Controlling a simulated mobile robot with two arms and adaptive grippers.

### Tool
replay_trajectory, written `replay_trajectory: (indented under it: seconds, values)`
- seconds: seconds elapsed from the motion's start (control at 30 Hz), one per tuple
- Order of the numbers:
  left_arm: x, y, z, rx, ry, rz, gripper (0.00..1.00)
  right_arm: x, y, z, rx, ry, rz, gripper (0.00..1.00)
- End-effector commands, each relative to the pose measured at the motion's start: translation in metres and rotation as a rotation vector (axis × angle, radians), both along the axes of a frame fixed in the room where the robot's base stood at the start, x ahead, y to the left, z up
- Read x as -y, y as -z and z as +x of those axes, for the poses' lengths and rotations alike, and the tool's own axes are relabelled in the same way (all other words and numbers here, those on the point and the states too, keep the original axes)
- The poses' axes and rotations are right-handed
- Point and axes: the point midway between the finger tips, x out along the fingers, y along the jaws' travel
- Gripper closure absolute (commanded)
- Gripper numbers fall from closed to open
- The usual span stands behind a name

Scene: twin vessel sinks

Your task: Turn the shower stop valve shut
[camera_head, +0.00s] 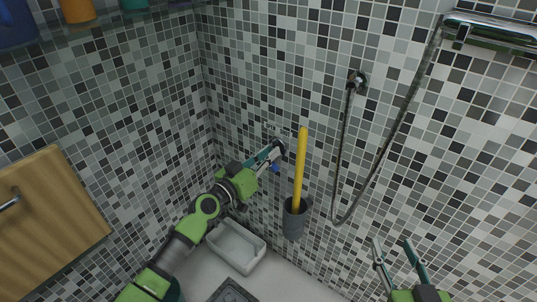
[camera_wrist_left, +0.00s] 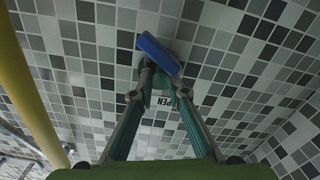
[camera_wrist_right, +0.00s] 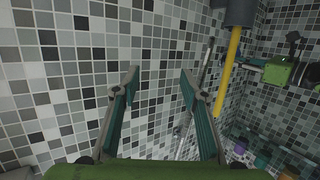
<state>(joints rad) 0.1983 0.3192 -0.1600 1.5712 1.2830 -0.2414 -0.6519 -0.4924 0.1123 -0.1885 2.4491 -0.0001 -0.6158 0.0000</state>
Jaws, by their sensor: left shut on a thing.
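The shower stop valve shows in the left wrist view as a blue lever (camera_wrist_left: 158,53) on a fitting at the tiled wall. Black lettering, partly hidden, reads "PEN" between my fingers. In the head view a bit of the blue lever (camera_head: 275,168) shows beside the fingertips of my left gripper (camera_head: 272,155), close to the wall. My left gripper is shut on the lever, with one fingertip on each side in the left wrist view (camera_wrist_left: 162,82). My right gripper (camera_head: 392,246) is open and empty, away from the valve at the lower right; its spread fingers show in the right wrist view (camera_wrist_right: 160,78).
A yellow stick (camera_head: 300,160) stands in a dark grey holder (camera_head: 293,222) just right of the valve. A shower hose (camera_head: 378,160) hangs further right. A white basin (camera_head: 237,246) lies below my left arm. A wooden panel (camera_head: 50,225) is at the left.

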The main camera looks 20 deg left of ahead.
Motion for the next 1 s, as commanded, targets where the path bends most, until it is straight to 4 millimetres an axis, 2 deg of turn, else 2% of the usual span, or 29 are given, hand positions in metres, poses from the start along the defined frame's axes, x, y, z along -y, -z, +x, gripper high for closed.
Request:
replay_trajectory:
  seconds: [0.3, 0.57, 0.87, 1.0]
  values:
    - [0.001, 0.003, -0.001, -0.097, 0.002, -0.252, 1.00, -0.002, -0.009, 0.003, 0.043, -0.003, 0.011, 0.60]
    - [0.002, 0.003, -0.001, -0.183, 0.003, -0.487, 1.00, -0.003, -0.009, 0.003, 0.036, -0.004, 0.010, 0.60]
    - [0.002, 0.003, -0.001, -0.281, 0.001, -0.754, 1.00, -0.001, 0.004, -0.001, -0.025, -0.002, -0.005, 0.60]
    - [0.002, 0.003, -0.002, -0.328, 0.001, -0.881, 1.00, 0.003, 0.017, -0.007, -0.086, 0.004, -0.020, 0.60]
